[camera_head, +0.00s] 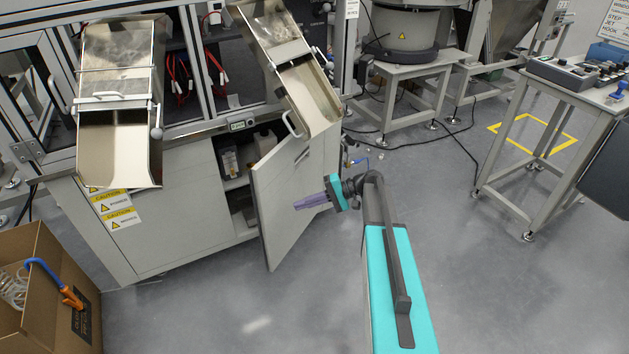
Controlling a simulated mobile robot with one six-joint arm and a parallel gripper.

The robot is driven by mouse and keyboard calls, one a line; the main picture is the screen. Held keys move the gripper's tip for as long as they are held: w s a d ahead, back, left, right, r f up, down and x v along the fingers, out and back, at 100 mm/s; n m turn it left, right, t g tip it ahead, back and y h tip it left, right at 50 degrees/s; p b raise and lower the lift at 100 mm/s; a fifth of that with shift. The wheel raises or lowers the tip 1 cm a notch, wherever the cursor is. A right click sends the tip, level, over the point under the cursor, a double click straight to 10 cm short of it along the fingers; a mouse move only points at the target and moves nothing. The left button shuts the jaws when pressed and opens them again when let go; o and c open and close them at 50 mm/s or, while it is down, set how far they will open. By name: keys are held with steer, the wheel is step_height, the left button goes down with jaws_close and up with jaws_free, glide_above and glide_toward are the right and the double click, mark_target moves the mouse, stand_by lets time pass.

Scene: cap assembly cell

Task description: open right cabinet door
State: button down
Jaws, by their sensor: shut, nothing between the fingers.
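The right cabinet door (284,205) is a light grey panel under the machine. It stands ajar, swung outward toward the viewer, and shelves with dark and pale items (238,158) show in the gap at its left. My gripper (296,206) has purple fingers that point left and lie in front of the door's face. The fingers are shut with nothing between them. I cannot tell whether they touch the door. A dark handle slot (302,156) shows near the door's upper right.
Metal chutes (120,145) and (312,95) overhang the cabinet. The left cabinet door (183,215) is closed. A cardboard box (30,325) stands at lower left. A control table (560,95) stands at right. The floor (210,315) before the cabinet is clear.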

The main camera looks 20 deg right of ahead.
steer(key=s+a+f+n+g+h, duration=0.1)
steer(key=s+a+f+g+h, duration=0.2)
steer(key=s+a+f, duration=0.6)
steer(key=s+a+f+g+h, duration=0.3)
steer(key=s+a+f, duration=0.2)
steer(key=s+f, duration=0.6)
steer(key=s+d+f+n+g+h, duration=0.1)
steer(key=s+f, duration=0.4)
steer(key=s, duration=0.5)
steer(key=s+f+n+g+h, duration=0.2)
steer(key=s+f+n+h, duration=0.2)
steer(key=s, duration=0.7)
steer(key=f+h, duration=0.2)
steer(key=shift+s+d+h, duration=0.15)
steer(key=shift+d+h, duration=0.15)
steer(key=shift+d, duration=0.1)
steer(key=shift+a, duration=0.2)
